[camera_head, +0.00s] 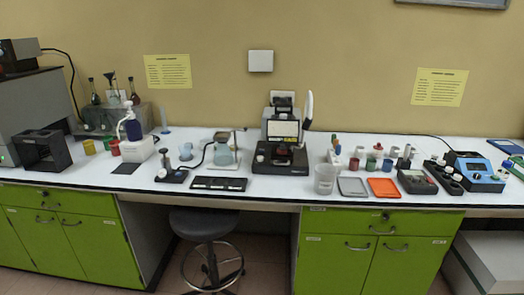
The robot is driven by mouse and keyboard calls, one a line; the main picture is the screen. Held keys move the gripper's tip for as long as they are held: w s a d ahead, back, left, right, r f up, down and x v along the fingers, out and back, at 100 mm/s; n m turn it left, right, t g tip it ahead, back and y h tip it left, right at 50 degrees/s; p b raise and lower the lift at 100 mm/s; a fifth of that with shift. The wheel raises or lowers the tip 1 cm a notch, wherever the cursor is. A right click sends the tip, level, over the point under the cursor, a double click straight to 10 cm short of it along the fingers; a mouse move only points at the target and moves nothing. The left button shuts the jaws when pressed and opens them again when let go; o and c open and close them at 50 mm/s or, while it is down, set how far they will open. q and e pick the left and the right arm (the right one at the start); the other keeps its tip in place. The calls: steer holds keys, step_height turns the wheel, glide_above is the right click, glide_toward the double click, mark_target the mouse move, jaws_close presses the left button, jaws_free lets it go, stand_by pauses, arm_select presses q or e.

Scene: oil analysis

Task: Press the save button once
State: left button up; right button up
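No save button can be made out from here; any buttons are too small to read. Possible carriers of it are several instruments on the white bench. A blue and black instrument (482,184) stands at the right end of the bench. A dark grey meter-like box (417,182) lies to its left. A black instrument (280,157) with a yellow-lettered label stands at the centre. A large grey machine (32,108) stands at the far left. Neither of my grippers is in view.
The white bench (330,148) sits on green cabinets (378,250). A stool (205,223) stands in front of the gap between them. A clear beaker (325,179), grey tray (352,188) and orange tray (383,188) lie near the front edge.

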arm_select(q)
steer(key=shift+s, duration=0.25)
